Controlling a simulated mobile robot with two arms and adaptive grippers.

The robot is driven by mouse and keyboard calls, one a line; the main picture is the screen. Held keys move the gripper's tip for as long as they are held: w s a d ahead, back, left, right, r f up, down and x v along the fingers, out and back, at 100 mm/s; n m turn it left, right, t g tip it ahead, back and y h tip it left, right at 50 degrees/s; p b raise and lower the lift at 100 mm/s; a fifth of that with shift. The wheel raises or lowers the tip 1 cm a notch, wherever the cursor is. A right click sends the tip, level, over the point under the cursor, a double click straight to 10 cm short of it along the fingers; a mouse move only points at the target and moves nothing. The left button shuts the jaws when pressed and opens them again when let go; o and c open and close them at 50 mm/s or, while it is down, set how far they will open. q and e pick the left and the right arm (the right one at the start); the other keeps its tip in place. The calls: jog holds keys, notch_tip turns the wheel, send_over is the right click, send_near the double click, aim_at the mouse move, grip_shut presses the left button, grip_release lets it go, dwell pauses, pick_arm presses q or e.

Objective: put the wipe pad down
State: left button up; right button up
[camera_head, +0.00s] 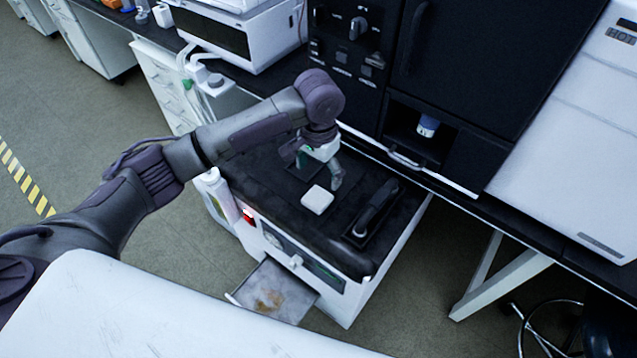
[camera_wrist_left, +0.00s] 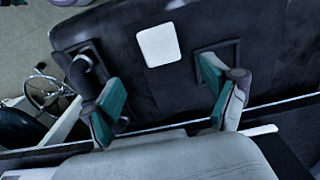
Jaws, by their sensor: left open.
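The wipe pad (camera_head: 317,199) is a small white square with rounded corners. It lies flat on the black top of the white cart (camera_head: 290,215). The left wrist view shows the pad (camera_wrist_left: 158,46) ahead of my left gripper, clear of both fingers. My left gripper (camera_head: 318,168) is above the cart top, just behind the pad in the head view. In the left wrist view its green-padded fingers (camera_wrist_left: 160,98) are wide apart with nothing between them. My right gripper is not in view.
A dark handled object in a black holder (camera_head: 371,212) sits right of the pad. A stained open drawer (camera_head: 270,293) juts out in front. Black equipment (camera_head: 450,60) stands behind.

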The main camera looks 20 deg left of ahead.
pick_arm(q)
jog(key=shift+r, duration=1.6)
jog(key=s+d+f, duration=0.2)
jog(key=s+d+f+m+h, duration=0.1)
jog(key=s+d+f, duration=0.1)
jog(key=s, duration=0.1)
jog(key=s+d+f+h, duration=0.1)
jog(key=s+d+f, duration=0.1)
jog(key=shift+s+f+m+t, duration=0.15)
jog(key=shift+s+m+t, duration=0.15)
jog(key=shift+s+t, duration=0.1)
jog(key=s+a+f+n+t+y, duration=0.1)
jog(key=s+a+n, duration=0.1)
jog(key=s+a, duration=0.55)
jog(key=s+a+f+n+t+y, duration=0.15)
jog(key=s+a, duration=0.35)
jog(key=s, duration=0.6)
notch_tip(320, 180, down, 27)
jog(key=s+g, duration=0.1)
jog(key=s, duration=0.1)
jog(key=s+a+f+g+p, duration=0.1)
jog(key=s+a+f, duration=0.1)
jog(key=s+f, duration=1.2)
jog(key=shift+s+a+f, duration=0.15)
jog(key=shift+s+f, duration=0.15)
jog(key=shift+s, duration=0.45)
